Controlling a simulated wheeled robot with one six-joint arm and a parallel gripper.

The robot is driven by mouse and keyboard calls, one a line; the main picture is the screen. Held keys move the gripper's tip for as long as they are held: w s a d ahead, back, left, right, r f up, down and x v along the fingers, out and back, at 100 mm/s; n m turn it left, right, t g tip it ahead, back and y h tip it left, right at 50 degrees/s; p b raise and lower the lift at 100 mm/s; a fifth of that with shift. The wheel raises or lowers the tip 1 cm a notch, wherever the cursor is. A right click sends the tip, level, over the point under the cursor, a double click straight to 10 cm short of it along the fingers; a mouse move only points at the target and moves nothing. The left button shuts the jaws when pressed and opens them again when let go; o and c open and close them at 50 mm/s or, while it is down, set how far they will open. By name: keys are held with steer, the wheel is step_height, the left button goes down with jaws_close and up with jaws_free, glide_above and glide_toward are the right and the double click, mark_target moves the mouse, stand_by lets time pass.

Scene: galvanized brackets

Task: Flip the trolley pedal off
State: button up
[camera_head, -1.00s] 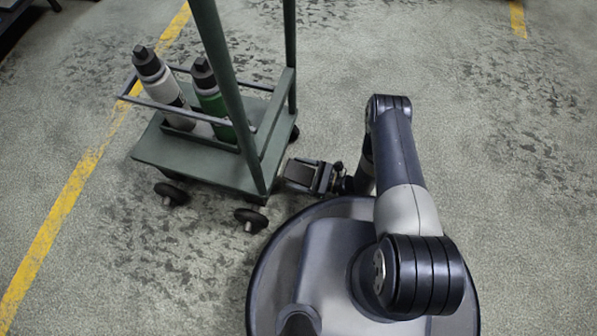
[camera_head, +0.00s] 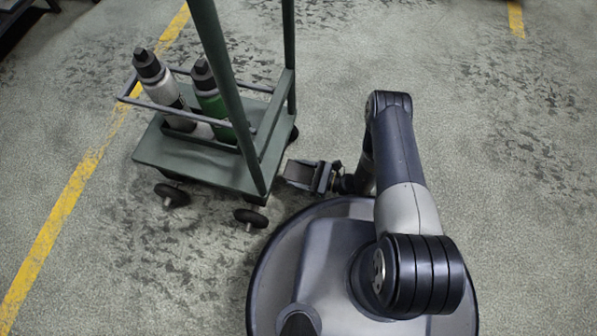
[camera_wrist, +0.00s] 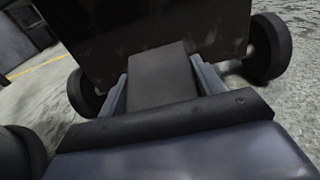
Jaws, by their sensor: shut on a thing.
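The green trolley (camera_head: 185,167) stands upright at the left of the head view, close to my base. My gripper (camera_head: 298,174) is low at its near right side, beside the deck's edge. In the wrist view the dark flat pedal (camera_wrist: 162,77) sits between the two grey-blue fingers of my gripper (camera_wrist: 164,85), which are shut on it. The pedal juts out from the trolley's dark lower side (camera_wrist: 150,35). In the head view I cannot clearly tell the pedal apart from the gripper.
A white bottle (camera_head: 162,88) and a green bottle (camera_head: 212,100) lean inside the trolley's rail. Trolley wheels show in the wrist view, one at left (camera_wrist: 82,92) and one at right (camera_wrist: 268,48). A yellow floor line (camera_head: 60,215) runs at left. Floor at right is clear.

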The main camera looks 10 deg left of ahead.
mark_target(293, 170)
step_height(293, 170, up, 2)
steer(key=h+p, duration=0.3)
steer(key=shift+d+r+h+p, duration=0.1)
steer(key=shift+h+p, duration=0.2)
steer(key=shift+h, duration=0.1)
steer(key=shift+r+g+h+p, duration=0.15)
steer(key=shift+r+h+p, duration=0.1)
steer(key=shift+h+p, duration=0.55)
steer(key=shift+r+g+h+p, duration=0.2)
steer(key=shift+h+p, duration=0.25)
steer(key=shift+h, duration=0.55)
steer(key=o, duration=1.4)
steer(key=shift+r, duration=0.15)
steer(key=shift+p+v, duration=1.85)
steer(key=shift+v, duration=3.4)
steer(key=shift+s, duration=0.1)
